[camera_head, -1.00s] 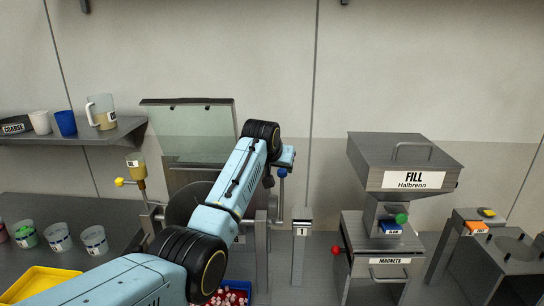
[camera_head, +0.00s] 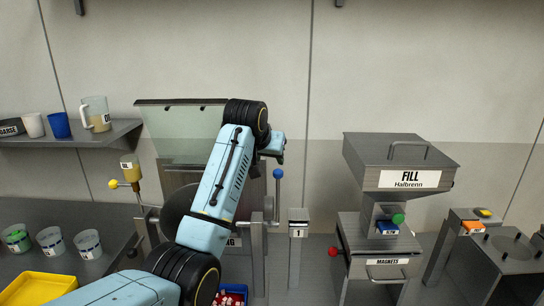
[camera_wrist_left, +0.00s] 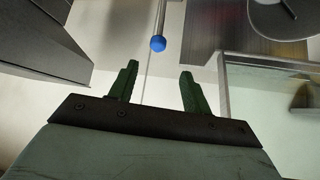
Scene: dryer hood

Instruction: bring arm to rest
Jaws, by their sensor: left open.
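My left arm (camera_head: 222,180) comes in from the lower left of the head view and rises in front of the machine with the clear hood. The gripper at its end is mostly hidden there behind the wrist. In the left wrist view my left gripper (camera_wrist_left: 158,85) is open, its two green fingers apart with nothing between them. A lever with a blue ball (camera_wrist_left: 158,43) shows just beyond the fingers, apart from them. In the head view the blue ball (camera_head: 278,173) stands upright on its rod, right of my wrist. My right gripper is not in view.
The hood (camera_head: 180,130) stands behind my arm. The FILL hopper (camera_head: 400,160) with the MAGNETS drawer (camera_head: 385,262) is at the right. Cups (camera_head: 87,244) and a yellow tray (camera_head: 38,287) are at the lower left. A shelf (camera_head: 85,136) holds a jug.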

